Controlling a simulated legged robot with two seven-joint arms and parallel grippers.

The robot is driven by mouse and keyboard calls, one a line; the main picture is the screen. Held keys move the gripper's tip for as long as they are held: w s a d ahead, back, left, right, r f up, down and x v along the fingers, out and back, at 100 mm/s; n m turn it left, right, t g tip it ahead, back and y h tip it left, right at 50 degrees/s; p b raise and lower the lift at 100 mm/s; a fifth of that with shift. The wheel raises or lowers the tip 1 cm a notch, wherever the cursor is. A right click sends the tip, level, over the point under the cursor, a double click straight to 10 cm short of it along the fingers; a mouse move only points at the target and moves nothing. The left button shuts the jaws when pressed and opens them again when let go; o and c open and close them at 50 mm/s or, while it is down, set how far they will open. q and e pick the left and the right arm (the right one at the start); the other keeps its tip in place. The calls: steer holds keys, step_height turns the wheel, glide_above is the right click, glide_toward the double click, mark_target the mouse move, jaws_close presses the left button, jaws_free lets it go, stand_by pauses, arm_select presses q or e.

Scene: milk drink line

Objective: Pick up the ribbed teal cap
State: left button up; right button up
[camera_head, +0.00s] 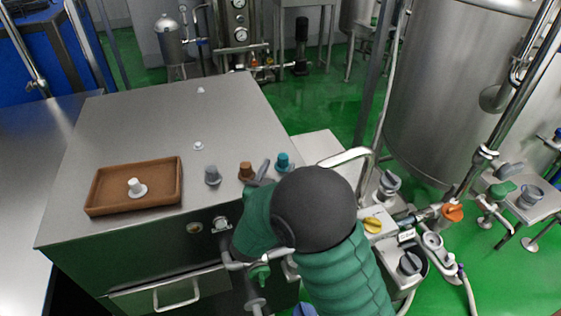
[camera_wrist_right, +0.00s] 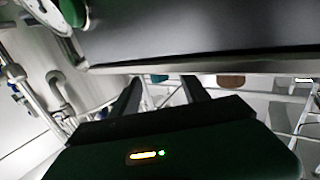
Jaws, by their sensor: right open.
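The ribbed teal cap (camera_head: 283,162) stands upright on the metal cabinet top near its right front corner. My right gripper (camera_head: 268,173) is at the front edge beside the cap, with its arm coming in from the bottom right; part of it hides behind its own wrist. In the right wrist view the two dark fingers (camera_wrist_right: 163,92) are apart with nothing between them. A small teal patch (camera_wrist_right: 158,78), likely the cap, shows beyond the fingertips, partly cut off by a metal edge. My left gripper is not in view.
A brown cap (camera_head: 246,170) stands just left of the fingers, and a grey cap (camera_head: 212,175) further left. A brown tray (camera_head: 94,198) holding a white piece (camera_head: 135,187) is at the left. The middle of the cabinet top (camera_head: 150,130) is mostly clear. Pipes and valves crowd the right.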

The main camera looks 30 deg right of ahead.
mark_target(282, 162)
steer(key=x, duration=0.5)
steer(key=shift+d+f, duration=0.15)
steer(key=shift+d, duration=0.25)
steer(key=shift+c, duration=0.5)
steer(key=shift+s+a, duration=0.15)
steer(key=shift+a, duration=0.2)
steer(key=c, duration=0.5)
steer(key=shift+a, duration=0.35)
jaws_close()
steer(key=shift+d, duration=0.45)
